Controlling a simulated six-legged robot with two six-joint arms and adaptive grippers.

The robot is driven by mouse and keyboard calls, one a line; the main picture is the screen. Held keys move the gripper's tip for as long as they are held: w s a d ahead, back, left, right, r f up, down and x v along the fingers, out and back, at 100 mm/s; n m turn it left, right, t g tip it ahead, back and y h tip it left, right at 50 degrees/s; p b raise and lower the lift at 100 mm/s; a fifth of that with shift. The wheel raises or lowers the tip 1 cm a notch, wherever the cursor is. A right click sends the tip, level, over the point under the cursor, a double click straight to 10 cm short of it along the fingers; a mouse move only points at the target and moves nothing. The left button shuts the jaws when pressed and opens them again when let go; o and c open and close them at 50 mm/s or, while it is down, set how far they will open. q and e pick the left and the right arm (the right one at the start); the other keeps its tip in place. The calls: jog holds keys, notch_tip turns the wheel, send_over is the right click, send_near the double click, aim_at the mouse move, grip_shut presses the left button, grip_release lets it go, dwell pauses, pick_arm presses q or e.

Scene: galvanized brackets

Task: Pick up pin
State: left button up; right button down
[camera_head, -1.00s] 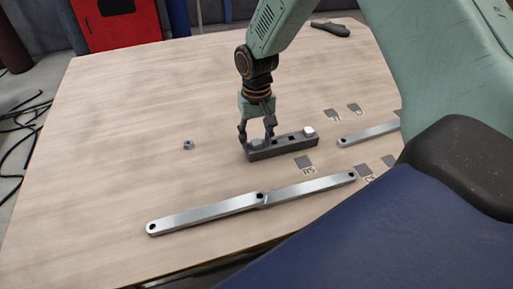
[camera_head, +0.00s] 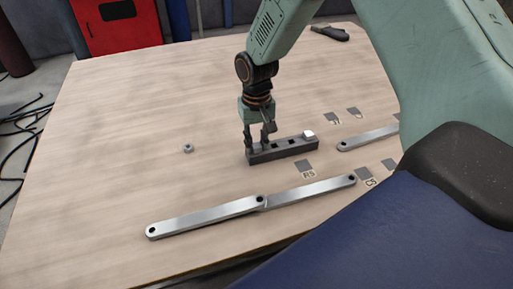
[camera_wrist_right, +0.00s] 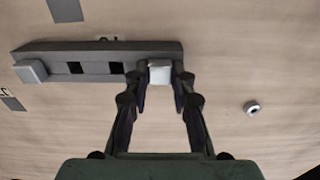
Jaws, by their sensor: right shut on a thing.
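A dark grey holder block (camera_head: 283,150) with square holes lies on the table. My right gripper (camera_head: 258,146) stands over its left end and is shut on a pin. The pin's light square head (camera_wrist_right: 160,72) shows between the fingertips in the right wrist view. The pin's lower part is hidden, and I cannot tell whether it is raised in its hole. A second pin (camera_head: 308,135) sits at the other end of the holder; it also shows in the right wrist view (camera_wrist_right: 31,71). Two holes between them look empty. My left gripper is not in view.
A small nut (camera_head: 188,148) lies left of the holder. Two flat metal bars (camera_head: 205,215) overlap end to end at the front, and another bar (camera_head: 368,136) lies to the right. Dark labelled squares (camera_head: 304,165) mark the table. The table's left side is clear.

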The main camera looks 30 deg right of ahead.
aim_at(256, 144)
notch_tip(256, 144, up, 10)
jog(key=p, duration=0.3)
jog(key=s+a+r+n, duration=0.1)
jog(key=s+a, duration=0.2)
jog(key=a, duration=0.3)
jog(key=s+a+r+n, duration=0.1)
jog(key=s+a+n, duration=0.1)
jog(key=s+a, duration=0.2)
jog(key=a, duration=0.2)
jog(key=shift+s+a, duration=0.25)
jog(key=shift+a, duration=0.15)
jog(key=shift+f, duration=0.15)
